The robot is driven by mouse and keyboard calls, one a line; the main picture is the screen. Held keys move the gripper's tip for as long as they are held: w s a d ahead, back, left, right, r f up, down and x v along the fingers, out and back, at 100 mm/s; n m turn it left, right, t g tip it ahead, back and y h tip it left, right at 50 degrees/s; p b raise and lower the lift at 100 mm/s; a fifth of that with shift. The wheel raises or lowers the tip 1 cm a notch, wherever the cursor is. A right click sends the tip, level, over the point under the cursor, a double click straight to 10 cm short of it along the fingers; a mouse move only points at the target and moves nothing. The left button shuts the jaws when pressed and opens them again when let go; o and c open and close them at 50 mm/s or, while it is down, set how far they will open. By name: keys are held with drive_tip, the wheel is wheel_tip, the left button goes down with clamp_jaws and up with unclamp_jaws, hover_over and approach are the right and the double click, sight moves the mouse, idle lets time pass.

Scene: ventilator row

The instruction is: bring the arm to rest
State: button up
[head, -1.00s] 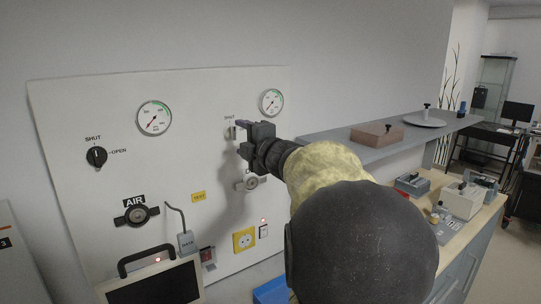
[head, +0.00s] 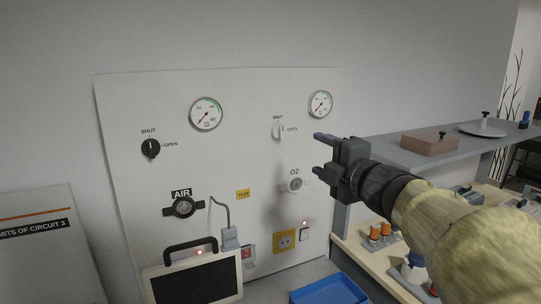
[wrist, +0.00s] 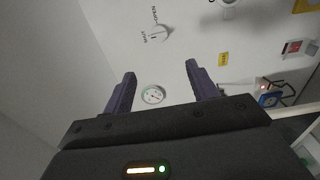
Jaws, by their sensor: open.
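My gripper (head: 322,153) is open and empty. It hangs in front of the white wall panel (head: 260,215), to the right of the white SHUT/OPEN knob (head: 281,130) and apart from it. In the wrist view its two purple-grey fingers (wrist: 158,88) are spread, with nothing between them but the panel and a gauge (wrist: 153,95) behind. The white knob also shows in the wrist view (wrist: 159,33). My arm reaches in from the lower right in the head view.
The panel also bears a black knob (head: 151,148), an AIR outlet (head: 184,207) and an O2 outlet (head: 294,184). A grey shelf (head: 395,152) with a brown box (head: 430,142) is behind my arm. A screen (head: 195,281) and a blue tray (head: 328,291) stand below.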

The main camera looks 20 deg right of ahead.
drive_tip(key=w+a+f+m+g+h+p, duration=0.1)
drive_tip(key=w+a+f+m+g+p, duration=0.15)
drive_tip(key=f+m, duration=0.4)
drive_tip(key=w+a+f+m+g+h+p, duration=0.1)
drive_tip(key=a+f+m+g+h+p, duration=0.1)
drive_tip(key=a+f+m+g+p, duration=0.35)
drive_tip(key=s+a+f+m+g+y+p, duration=0.1)
drive_tip(key=s+a+f+m+g, duration=0.2)
drive_tip(key=s+a+f, duration=0.2)
drive_tip(key=s+a+f+m+g+y+p, duration=0.1)
drive_tip(key=s+a+f+m+g, duration=0.2)
drive_tip(key=s+f, duration=0.5)
wheel_tip(320, 180, down, 2)
drive_tip(key=shift+s+a+f+m+g, duration=0.25)
drive_tip(key=shift+a+g, duration=0.45)
drive_tip(key=shift+a, duration=0.35)
drive_tip(key=shift+w, duration=0.15)
drive_tip(key=shift+c, duration=0.2)
